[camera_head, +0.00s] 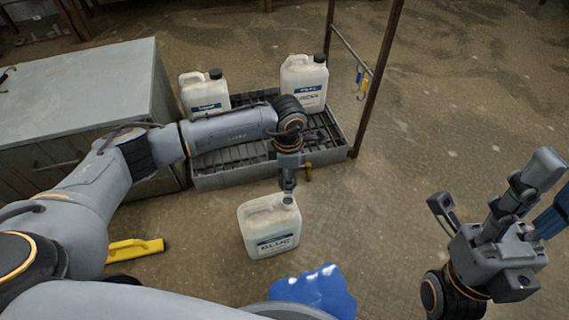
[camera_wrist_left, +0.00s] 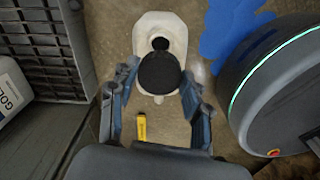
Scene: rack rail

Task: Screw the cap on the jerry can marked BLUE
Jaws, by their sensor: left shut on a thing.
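A white jerry can (camera_head: 268,230) with a dark label, which seems to read BLUE, stands upright on the floor. Its neck (camera_head: 288,200) is at the top right. My left gripper (camera_head: 287,183) points down just above the neck. In the left wrist view, my left gripper (camera_wrist_left: 158,88) is shut on a round black cap (camera_wrist_left: 159,73). The can (camera_wrist_left: 160,25) shows beyond it, with a dark round opening (camera_wrist_left: 160,43) partly beside the cap. I cannot tell whether cap and neck touch. My right gripper (camera_head: 490,215) is empty, its fingers spread, at the right.
Two capped jerry cans (camera_head: 204,95) (camera_head: 305,82) stand in a grated tray (camera_head: 335,153) behind. A grey cabinet (camera_head: 75,85) is at left. A yellow object (camera_head: 135,248) and a blue patch (camera_head: 318,290) lie on the floor. A brown post (camera_head: 378,80) rises at the tray's right.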

